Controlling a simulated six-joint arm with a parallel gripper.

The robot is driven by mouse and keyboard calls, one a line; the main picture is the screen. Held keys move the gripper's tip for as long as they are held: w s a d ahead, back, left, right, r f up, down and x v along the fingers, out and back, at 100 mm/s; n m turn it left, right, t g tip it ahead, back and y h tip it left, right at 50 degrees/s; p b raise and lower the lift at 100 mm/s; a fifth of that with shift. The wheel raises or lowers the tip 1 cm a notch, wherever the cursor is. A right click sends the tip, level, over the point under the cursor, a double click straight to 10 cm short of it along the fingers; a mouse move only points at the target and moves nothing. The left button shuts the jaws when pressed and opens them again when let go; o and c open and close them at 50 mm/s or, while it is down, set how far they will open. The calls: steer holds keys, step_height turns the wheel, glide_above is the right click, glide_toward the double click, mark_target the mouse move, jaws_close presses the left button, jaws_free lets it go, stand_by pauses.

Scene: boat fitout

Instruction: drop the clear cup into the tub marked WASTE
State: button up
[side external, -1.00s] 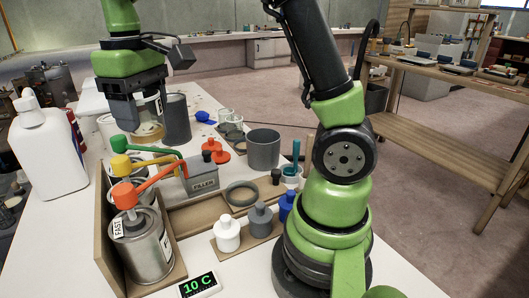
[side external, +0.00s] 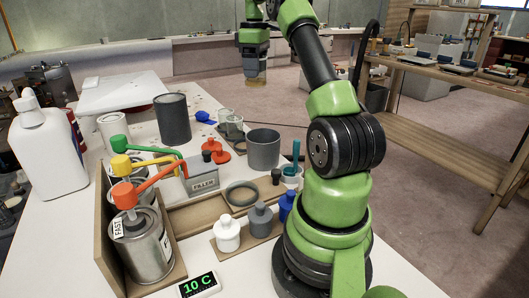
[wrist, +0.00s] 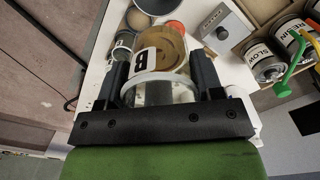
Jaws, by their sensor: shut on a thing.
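My gripper (side external: 255,72) is shut on a clear cup (wrist: 165,50) with a brownish amber content and a white label reading B. In the wrist view the cup sits between the two fingers of my gripper (wrist: 160,82). In the side view the cup (side external: 255,82) hangs below the fingers, raised, at the back right beyond the bench things. No WASTE mark is readable in either view. An open grey tub (side external: 264,149) stands on the bench in front of the cup, and a dark grey tub (side external: 172,119) stands to its left; I cannot tell which is WASTE.
Other clear cups (side external: 230,118) stand by the bench's right edge. The filler box (side external: 203,180), pump-topped cans (side external: 146,248), small bottles (side external: 227,233) and a large white jug (side external: 44,150) crowd the bench. Floor shows behind the held cup.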

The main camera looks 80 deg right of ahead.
mark_target(265, 71)
steer(key=shift+s+d+f, duration=0.2)
steer(key=shift+s+d, duration=0.3)
steer(key=shift+s, duration=0.05)
steer(key=shift+s+d+f, duration=0.2)
steer(key=shift+s+d, duration=0.25)
steer(key=shift+s, duration=0.1)
step_height(265, 71, down, 4)
steer(key=shift+f, duration=0.1)
step_height(265, 71, down, 7)
steer(key=shift+w, duration=0.1)
steer(key=o, duration=1)
step_height(265, 71, up, 10)
steer(key=shift+f, duration=0.15)
steer(key=shift+r, duration=0.3)
